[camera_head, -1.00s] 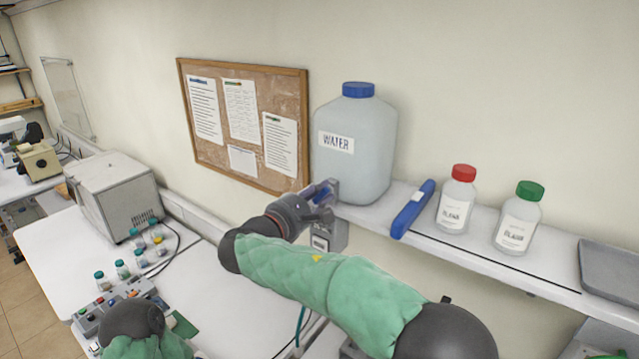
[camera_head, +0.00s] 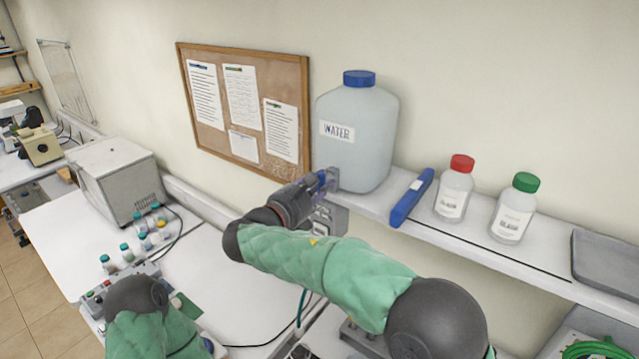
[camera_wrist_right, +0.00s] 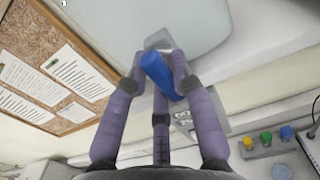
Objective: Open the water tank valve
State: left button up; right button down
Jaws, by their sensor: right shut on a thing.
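The water tank (camera_head: 356,140) is a pale translucent jug with a blue cap and a WATER label, standing on the wall shelf. Its lower part also fills the top of the right wrist view (camera_wrist_right: 150,18). The blue valve handle (camera_wrist_right: 158,75) sits between the fingers of my right gripper (camera_wrist_right: 162,80) in that view. My right gripper (camera_head: 318,186) is at the tank's lower front, shut on the handle, and its fingers partly hide the valve. My left arm shows at the lower left of the head view; its gripper is not visible.
Below are a grey box device (camera_head: 118,180) and several small vials. A cork board (camera_head: 242,112) hangs behind.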

dwell(0.4)
jog(key=c, duration=1)
grip_release()
jog(key=shift+c, duration=0.2)
jog(key=v, duration=1.2)
jog(key=shift+f, duration=0.1)
